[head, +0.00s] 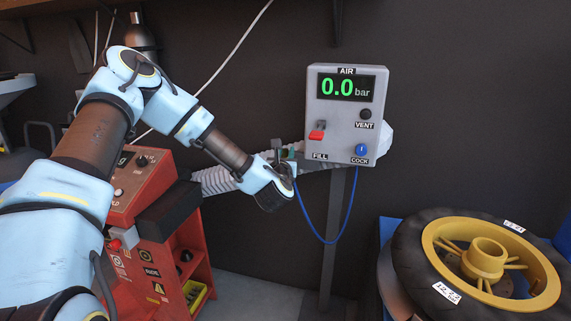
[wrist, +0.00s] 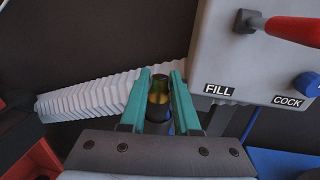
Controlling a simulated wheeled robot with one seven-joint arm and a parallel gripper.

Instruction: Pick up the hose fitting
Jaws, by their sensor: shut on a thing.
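The hose fitting (wrist: 158,90) is a small brass-coloured cylinder with a dark end. It stands between the two teal fingers of my gripper (wrist: 159,78) in the wrist view, one finger on each side, and the gripper is shut on it. In the head view my gripper (head: 283,151) is just left of the grey air box (head: 345,127), and the fitting is too small and covered there to make out clearly. A thin blue hose (head: 325,241) hangs in a loop between my gripper and the air box.
The air box has a red FILL lever (head: 317,134) and a blue COCK knob (head: 361,150); its display reads 0.0 bar. A pale ribbed duct (head: 213,181) runs behind my gripper. A red cabinet (head: 140,187) is at left, a yellow-rimmed wheel (head: 490,258) at right.

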